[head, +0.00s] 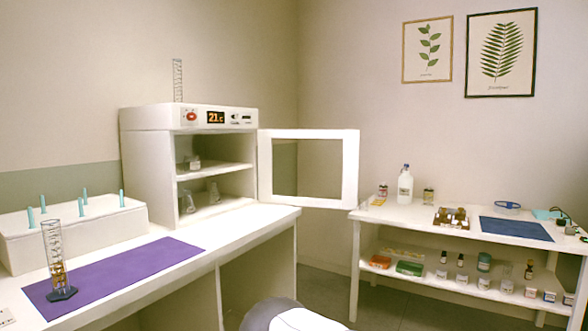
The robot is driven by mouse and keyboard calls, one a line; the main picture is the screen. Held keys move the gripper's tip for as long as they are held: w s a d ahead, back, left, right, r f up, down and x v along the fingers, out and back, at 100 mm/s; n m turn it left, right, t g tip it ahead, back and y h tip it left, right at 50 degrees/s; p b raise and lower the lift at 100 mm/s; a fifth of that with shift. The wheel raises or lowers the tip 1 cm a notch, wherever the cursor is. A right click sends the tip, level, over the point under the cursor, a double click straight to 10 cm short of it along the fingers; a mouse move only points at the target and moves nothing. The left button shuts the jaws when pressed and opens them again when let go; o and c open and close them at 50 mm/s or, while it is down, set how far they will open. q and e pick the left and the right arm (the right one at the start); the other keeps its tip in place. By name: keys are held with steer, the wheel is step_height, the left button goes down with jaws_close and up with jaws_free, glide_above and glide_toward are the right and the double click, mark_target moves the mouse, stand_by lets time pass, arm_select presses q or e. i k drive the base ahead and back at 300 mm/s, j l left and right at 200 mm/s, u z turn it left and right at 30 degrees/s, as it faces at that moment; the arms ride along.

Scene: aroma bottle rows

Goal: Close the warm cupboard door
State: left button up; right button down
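The warm cupboard (160,150) is a white box on the left bench, with a red knob and an orange-lit display reading 21 on its top panel. Its door (350,170), a white frame around a clear pane, stands wide open, swung out to the right of the cupboard and past the bench end. Inside, the upper shelf (215,171) holds a small jar (195,162). Glass flasks (214,192) stand on the cupboard floor. Neither gripper shows in the head view. A rounded grey and white part of my own body shows at the bottom.
A purple mat (140,268), a glass column on a dark base (61,293) and a white block with teal pegs (75,232) occupy the left bench. A two-level side table (400,214) with bottles, boxes and a blue mat (514,228) stands right of the door.

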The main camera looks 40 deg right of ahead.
mark_target(351, 138)
steer(key=z, duration=0.7)
